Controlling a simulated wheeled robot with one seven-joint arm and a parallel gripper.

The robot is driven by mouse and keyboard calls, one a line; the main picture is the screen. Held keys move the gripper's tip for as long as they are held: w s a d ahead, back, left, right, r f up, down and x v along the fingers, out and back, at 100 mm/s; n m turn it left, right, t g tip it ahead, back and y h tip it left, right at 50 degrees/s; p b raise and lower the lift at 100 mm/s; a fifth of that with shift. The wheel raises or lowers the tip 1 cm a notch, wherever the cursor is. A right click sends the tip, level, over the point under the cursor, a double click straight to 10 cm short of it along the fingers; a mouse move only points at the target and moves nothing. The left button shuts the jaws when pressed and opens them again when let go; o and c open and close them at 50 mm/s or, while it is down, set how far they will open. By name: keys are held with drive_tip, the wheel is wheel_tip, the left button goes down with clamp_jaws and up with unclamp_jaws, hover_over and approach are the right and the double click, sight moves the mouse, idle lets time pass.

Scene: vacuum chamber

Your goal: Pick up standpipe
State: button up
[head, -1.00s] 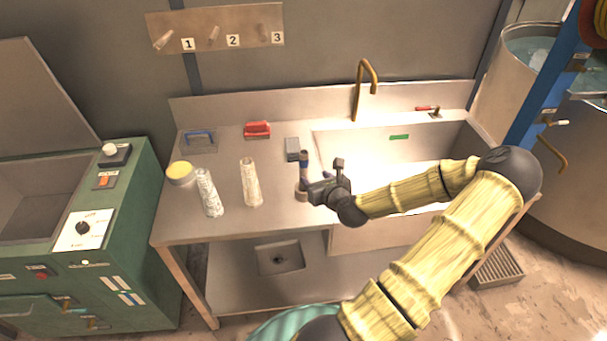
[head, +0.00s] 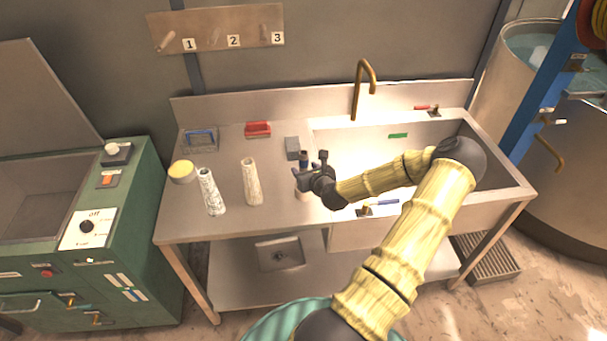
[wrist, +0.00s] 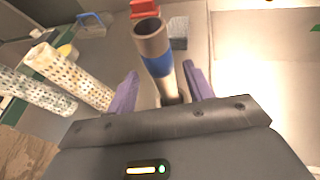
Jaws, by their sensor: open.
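The standpipe (head: 303,157) is an upright brown-grey tube with a blue band, on the worktop just left of the sink. In the wrist view the standpipe (wrist: 155,58) rises between my two purple fingers, with its open dark top toward the camera and its foot partly hidden. My gripper (head: 305,178) is at the standpipe from the front right and covers part of it in the head view. In the wrist view my gripper (wrist: 160,73) is open, with a finger on each side of the tube and visible gaps.
Two perforated pale tubes (head: 251,181) (head: 211,191) stand to the left, near a yellow-topped jar (head: 181,171). A grey block (head: 292,148) and a red item (head: 257,129) are behind. The sink (head: 480,187) with a brass tap (head: 357,92) is right.

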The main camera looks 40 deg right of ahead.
drive_tip(key=p+x, duration=0.1)
drive_tip(key=x, duration=0.2)
drive_tip(key=shift+w+d+p, duration=0.15)
drive_tip(key=shift+w+p, duration=0.1)
drive_tip(key=shift+p, duration=0.15)
drive_tip(key=shift+w+d+f, duration=0.15)
drive_tip(key=shift+w+f, duration=0.1)
drive_tip(key=shift+w, duration=0.15)
clamp_jaws()
drive_tip(key=shift+r, duration=0.1)
wheel_tip(320, 180, up, 10)
drive_tip(key=b, duration=0.2)
drive_tip(key=shift+b, duration=0.3)
